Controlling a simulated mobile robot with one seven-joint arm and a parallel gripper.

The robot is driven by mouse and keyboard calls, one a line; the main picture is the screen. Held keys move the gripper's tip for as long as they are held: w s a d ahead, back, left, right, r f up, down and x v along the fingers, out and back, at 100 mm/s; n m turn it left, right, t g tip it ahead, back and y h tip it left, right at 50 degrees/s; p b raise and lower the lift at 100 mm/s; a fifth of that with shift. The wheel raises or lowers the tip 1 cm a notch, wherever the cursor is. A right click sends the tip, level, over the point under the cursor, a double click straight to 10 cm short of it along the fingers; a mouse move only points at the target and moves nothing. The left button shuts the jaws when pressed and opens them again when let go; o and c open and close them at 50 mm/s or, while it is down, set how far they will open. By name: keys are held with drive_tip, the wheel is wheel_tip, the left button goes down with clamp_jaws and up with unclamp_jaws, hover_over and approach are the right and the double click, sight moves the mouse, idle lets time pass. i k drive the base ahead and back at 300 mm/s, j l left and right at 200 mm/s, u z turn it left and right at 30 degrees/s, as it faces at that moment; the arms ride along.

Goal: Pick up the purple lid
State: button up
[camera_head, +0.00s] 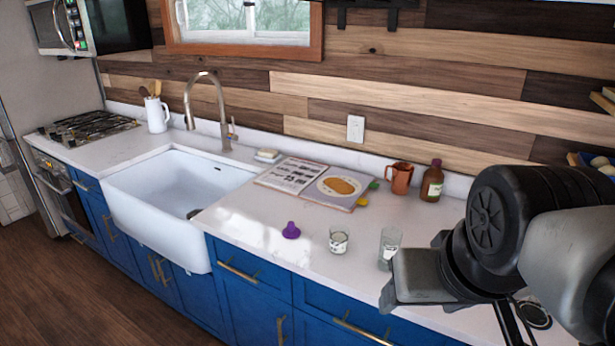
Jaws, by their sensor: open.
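The purple lid (291,230) is a small dome with a knob on top. It sits on the white counter, right of the sink and near the front edge. My gripper (440,290) is at the lower right, over the right part of the counter, well to the right of the lid and apart from it. It is open; its fingers are partly hidden by my wrist, and I see nothing held.
A glass jar (339,240) stands right of the lid, and a clear glass (389,247) stands close to my gripper. An open book (313,182) lies behind. A copper mug (399,178) and brown bottle (432,181) stand at the back. The sink (180,195) is left.

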sight(291, 232)
drive_tip(key=i+u, duration=0.1)
drive_tip(key=u, duration=0.4)
drive_tip(key=z, duration=1.2)
drive_tip(key=j+z, duration=0.25)
drive_tip(key=j, duration=0.7)
drive_tip(key=j+z, duration=0.25)
drive_tip(key=j, duration=0.7)
drive_tip(key=j+z, duration=0.3)
drive_tip(key=j, duration=0.6)
drive_tip(key=k, duration=0.05)
